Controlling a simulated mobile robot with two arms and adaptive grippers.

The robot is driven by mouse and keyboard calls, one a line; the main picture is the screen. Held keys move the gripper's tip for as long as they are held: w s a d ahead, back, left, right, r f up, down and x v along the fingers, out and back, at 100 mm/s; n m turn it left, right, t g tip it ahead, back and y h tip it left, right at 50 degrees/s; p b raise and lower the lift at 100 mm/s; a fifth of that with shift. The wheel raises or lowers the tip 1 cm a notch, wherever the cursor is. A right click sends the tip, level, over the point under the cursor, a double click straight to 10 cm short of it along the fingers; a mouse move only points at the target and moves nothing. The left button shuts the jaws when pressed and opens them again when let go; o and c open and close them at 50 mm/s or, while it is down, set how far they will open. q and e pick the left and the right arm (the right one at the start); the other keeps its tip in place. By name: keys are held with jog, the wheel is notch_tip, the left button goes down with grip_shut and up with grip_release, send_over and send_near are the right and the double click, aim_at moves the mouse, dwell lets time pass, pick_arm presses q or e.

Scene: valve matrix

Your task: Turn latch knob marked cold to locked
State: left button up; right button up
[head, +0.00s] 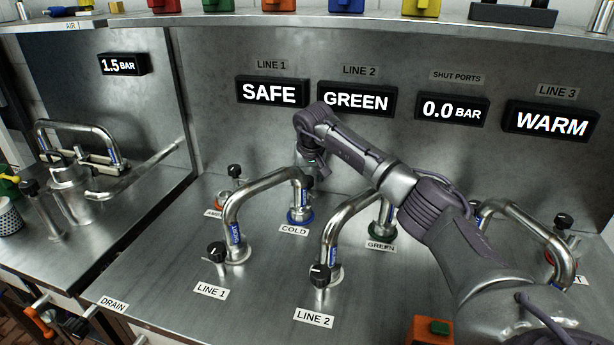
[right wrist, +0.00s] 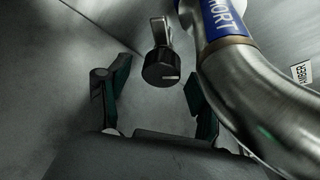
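The COLD label (head: 294,231) lies on the steel deck below a blue-collared port (head: 300,215), where the bent pipe from LINE 1 ends. My right arm reaches over from the right, and its gripper (head: 314,168) points down just behind that port, hiding much of the knob there. In the right wrist view, the right gripper (right wrist: 150,82) is open, with one finger on each side of a black knob (right wrist: 160,70) that has a pale pointer line. The knob appears slightly beyond the fingertips, with no visible contact. My left gripper is not in view.
The bent pipe (right wrist: 245,90) runs close beside the right finger. A second bent pipe (head: 340,225) links LINE 2 to the green port, near my forearm. Displays read SAFE (head: 270,92), GREEN (head: 356,99) and WARM (head: 551,121).

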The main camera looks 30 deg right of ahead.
jog(key=c, duration=1.1)
jog(key=shift+o, duration=0.2)
jog(key=shift+r, duration=0.1)
jog(key=shift+r+m+h+p, duration=0.1)
jog(key=shift+m+h+p, duration=0.4)
jog(key=shift+m+p, duration=0.6)
jog(key=shift+w+m+g+h+p, duration=0.1)
jog(key=shift+m+g+h+p, duration=0.5)
jog(key=shift+m, duration=1.1)
jog(key=o, duration=1.1)
jog(key=shift+o, duration=0.2)
